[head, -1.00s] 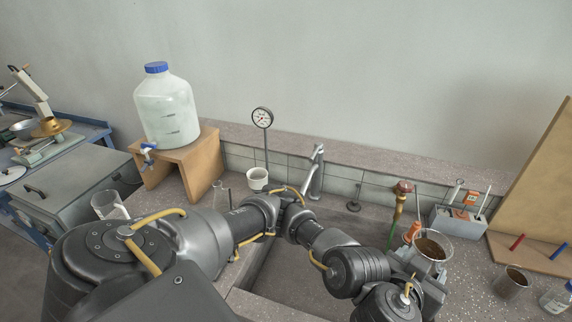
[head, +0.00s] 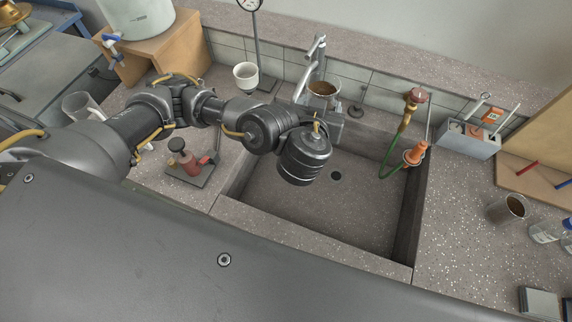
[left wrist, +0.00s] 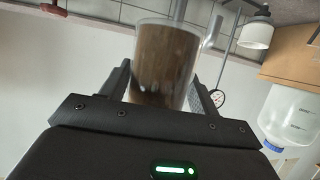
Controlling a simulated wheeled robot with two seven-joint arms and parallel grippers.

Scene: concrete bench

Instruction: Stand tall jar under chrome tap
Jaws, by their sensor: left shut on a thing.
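The tall jar (head: 322,90) is clear with brown contents. It is near the chrome tap (head: 311,62), just right of the tap's body at the back edge of the sink. My left gripper (head: 327,112) is shut on it, with the wrist over the sink's back left. In the left wrist view, which is upside down, the jar (left wrist: 165,62) sits between the two fingers (left wrist: 165,85), with part of the tap (left wrist: 212,32) beside it. The jar's base is hidden in the head view, so I cannot tell whether it touches anything. My right gripper is not in view.
The sink (head: 320,205) is mostly empty, with an orange nozzle on a green hose (head: 415,153) at its right. A white cup (head: 246,76) and gauge stand (head: 259,50) are left of the tap. A small red-and-black device (head: 187,160) is left of the sink. Another brown-filled beaker (head: 508,209) stands right.

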